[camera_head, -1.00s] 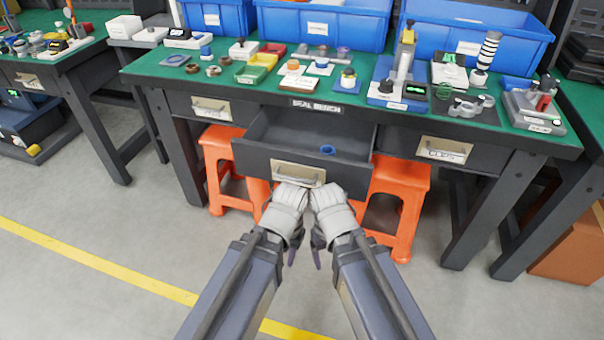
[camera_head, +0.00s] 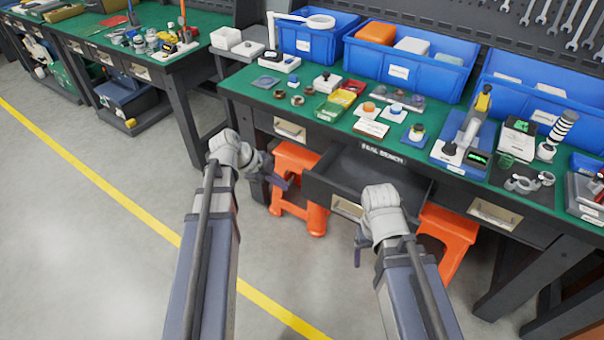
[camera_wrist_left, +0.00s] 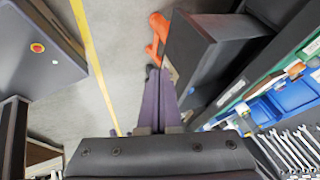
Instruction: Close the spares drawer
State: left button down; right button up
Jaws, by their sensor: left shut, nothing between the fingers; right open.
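The spares drawer (camera_head: 320,190) is the middle drawer under the seal bench and stands pulled out, its dark inside visible in the head view. Its pale label plate and handle (camera_head: 346,208) are partly covered by my right arm. The drawer also shows as a dark box in the left wrist view (camera_wrist_left: 192,50). My left gripper (camera_head: 286,184) is shut and empty, left of the drawer front and apart from the handle. Its fingers show in the left wrist view (camera_wrist_left: 162,90). My right gripper (camera_head: 361,250) is open, in front of the drawer and low; its fingers are partly hidden by the wrist.
The green bench top (camera_head: 300,118) carries small parts, instruments and blue bins (camera_head: 410,65). Closed drawers flank the open one at left (camera_head: 290,130) and right (camera_head: 495,213). Orange stools (camera_head: 298,205) stand beneath. The floor left of my arms is clear.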

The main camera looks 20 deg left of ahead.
pick_arm(q)
jog(key=a+r, duration=0.1)
jog(key=b, duration=0.8)
send_near(313, 189)
notch_tip(313, 189, down, 4)
jog(key=s, duration=0.3)
jog(key=shift+m, duration=0.4)
jog(key=shift+w+d+f, duration=0.1)
jog(key=shift+w+d, duration=0.3)
jog(key=shift+w, duration=0.3)
jog(key=shift+w+d, duration=0.35)
jog(key=shift+w, duration=0.35)
jog(key=shift+w+d, duration=0.4)
jog(key=shift+w, duration=0.3)
jog(key=shift+w, duration=0.1)
jog(key=w+d, duration=0.2)
jog(key=w, duration=0.4)
jog(key=w+d, duration=0.2)
jog(key=w, duration=0.4)
jog(key=w+d, duration=0.2)
jog(key=w, duration=0.4)
jog(key=shift+w, duration=0.3)
